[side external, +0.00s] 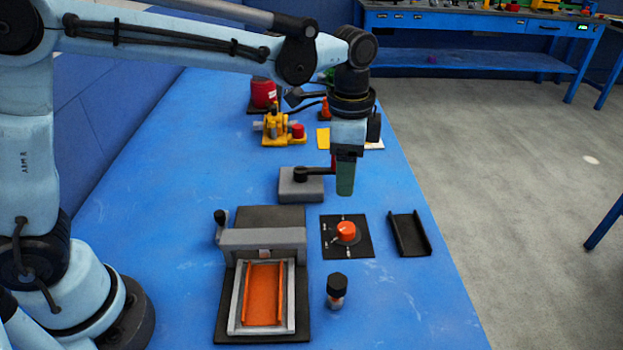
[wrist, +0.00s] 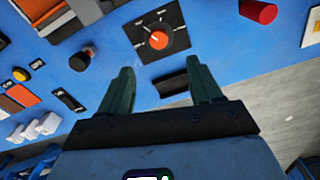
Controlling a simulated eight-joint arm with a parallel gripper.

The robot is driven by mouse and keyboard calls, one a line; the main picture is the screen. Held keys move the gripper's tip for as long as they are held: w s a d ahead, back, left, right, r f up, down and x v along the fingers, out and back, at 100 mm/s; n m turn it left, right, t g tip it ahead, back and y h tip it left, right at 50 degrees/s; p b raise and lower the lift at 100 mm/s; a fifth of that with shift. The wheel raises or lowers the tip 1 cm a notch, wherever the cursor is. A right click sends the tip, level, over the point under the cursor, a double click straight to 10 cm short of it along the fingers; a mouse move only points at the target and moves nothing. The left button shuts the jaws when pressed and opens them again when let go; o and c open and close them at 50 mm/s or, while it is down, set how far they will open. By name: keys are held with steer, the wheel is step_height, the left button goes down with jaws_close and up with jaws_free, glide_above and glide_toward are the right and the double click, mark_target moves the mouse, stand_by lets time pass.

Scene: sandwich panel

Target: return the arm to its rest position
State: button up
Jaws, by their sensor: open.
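My gripper (side external: 345,188) points down above the blue table in the side external view, over the area behind the rotary dial. In the wrist view its two green fingers (wrist: 158,92) stand apart with nothing between them. My arm stretches from the left across the table to the gripper. The orange-red dial (side external: 346,231) sits on a black square plate, below and nearer the camera than the gripper. The dial also shows beyond the fingers in the wrist view (wrist: 159,40). The gripper touches nothing that I can see.
On the table (side external: 180,180) are a press-like fixture with an orange tray (side external: 263,293), a black-capped jar (side external: 336,290), a black channel (side external: 409,234) and a grey lever block (side external: 300,186). Yellow and red items (side external: 275,127) stand farther back. Grey floor is clear at right.

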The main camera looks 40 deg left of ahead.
steer(key=s+a+n+t, duration=0.6)
steer(key=s+a+n, duration=0.5)
steer(key=a, duration=0.3)
steer(key=shift+s+r+t, duration=0.25)
steer(key=shift+s+t, duration=0.15)
steer(key=shift+s, duration=0.35)
